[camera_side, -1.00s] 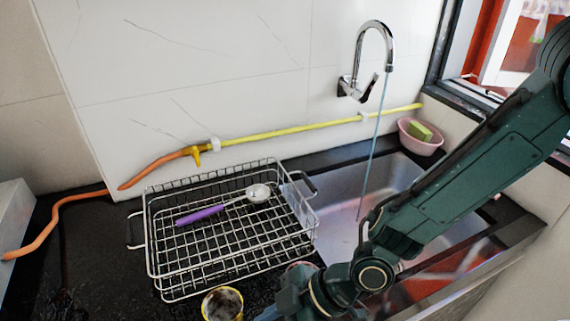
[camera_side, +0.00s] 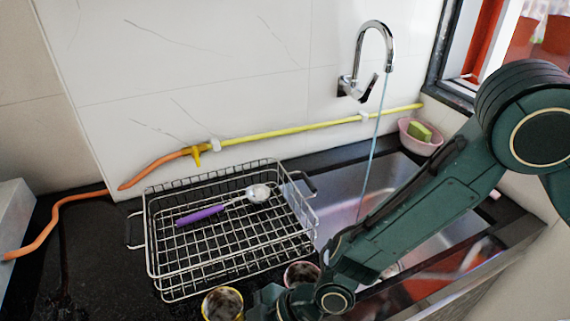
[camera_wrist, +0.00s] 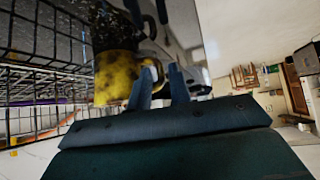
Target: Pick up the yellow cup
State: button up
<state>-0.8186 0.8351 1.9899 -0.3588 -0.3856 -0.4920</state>
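The yellow cup (camera_side: 222,305) stands on the dark counter at the bottom of the side view, in front of the wire rack. It is dark and speckled inside. In the wrist view the yellow cup (camera_wrist: 116,78) is close ahead, left of centre, with its handle toward my fingers. My gripper (camera_side: 262,301) is just right of the cup in the side view. In the wrist view my gripper's (camera_wrist: 160,82) two fingers stand apart, with part of the handle seen near the gap. I cannot tell whether the left finger touches the cup.
A pink cup (camera_side: 302,273) stands beside my arm, right of the yellow cup. A wire rack (camera_side: 165,281) with a purple-handled spoon (camera_side: 200,215) lies behind. The sink (camera_side: 340,208) with running tap (camera_side: 374,30) is to the right. A pink bowl (camera_side: 418,143) holds a sponge.

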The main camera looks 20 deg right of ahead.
jog(key=shift+x, duration=0.85)
jog(key=shift+c, duration=0.2)
grip_shut()
